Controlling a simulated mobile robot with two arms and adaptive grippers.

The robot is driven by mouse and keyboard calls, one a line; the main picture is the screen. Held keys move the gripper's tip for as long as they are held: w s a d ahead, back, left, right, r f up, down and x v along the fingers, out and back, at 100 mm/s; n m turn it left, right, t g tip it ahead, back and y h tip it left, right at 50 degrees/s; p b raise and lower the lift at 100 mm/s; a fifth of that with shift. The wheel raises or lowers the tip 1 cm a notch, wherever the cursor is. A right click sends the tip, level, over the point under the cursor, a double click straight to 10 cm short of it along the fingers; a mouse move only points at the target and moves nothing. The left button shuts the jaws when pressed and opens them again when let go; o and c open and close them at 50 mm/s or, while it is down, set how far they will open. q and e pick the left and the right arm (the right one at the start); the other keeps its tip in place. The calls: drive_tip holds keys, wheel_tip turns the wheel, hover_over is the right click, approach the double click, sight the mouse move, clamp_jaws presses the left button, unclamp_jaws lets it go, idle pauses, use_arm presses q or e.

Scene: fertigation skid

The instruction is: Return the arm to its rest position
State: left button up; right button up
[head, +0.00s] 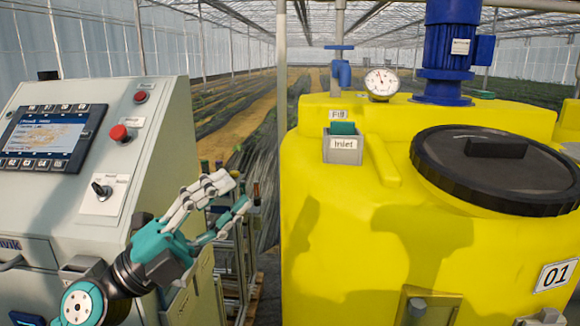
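My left gripper (239,191) reaches in from the lower left, with its teal body and pale jointed fingers pointing up and to the right. Its two fingers are apart and nothing is between them. In the picture it lies between the grey control cabinet (160,150) and the yellow tank (330,230), in front of the gap between them. I cannot tell whether the arm's lower part touches the cabinet. My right gripper is not in view.
The cabinet carries a screen (48,137), a red button (119,132) and a selector switch (101,190). The tank has a black lid (495,168), a pressure gauge (382,83), a blue motor (445,50) and an inlet box (343,146). A bottle rack (238,245) stands behind the gripper.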

use_arm(q)
drive_tip(key=w+a+f+n+t+y, duration=0.2)
drive_tip(key=a+f+n+t+y, duration=0.35)
drive_tip(key=n+y, duration=0.45)
drive_tip(key=w+a+f+n+t+y, duration=0.3)
drive_tip(key=a+f+n+t+y, duration=0.35)
drive_tip(key=n, duration=0.55)
drive_tip(key=s+a+f+n+g+y, duration=0.2)
drive_tip(key=f+n+g+y, duration=0.15)
drive_tip(key=f, duration=0.45)
drive_tip(key=s+a+f+n+g+y, duration=0.1)
drive_tip(key=a+f+n+g+y, duration=0.2)
drive_tip(key=f, duration=0.6)
drive_tip(key=s+d+f+g+h, duration=0.1)
drive_tip(key=s+d+f+g, duration=0.2)
drive_tip(key=s+f+g, duration=0.6)
drive_tip(key=s+d+f+g, duration=0.2)
drive_tip(key=s+f+g, duration=0.2)
drive_tip(key=s+f, duration=0.9)
wheel_tip(320, 180, down, 23)
drive_tip(key=s+g, duration=0.1)
drive_tip(key=s, duration=0.1)
drive_tip(key=s+a+f+g, duration=0.1)
drive_tip(key=s+a+f, duration=0.2)
drive_tip(key=s+f, duration=1.4)
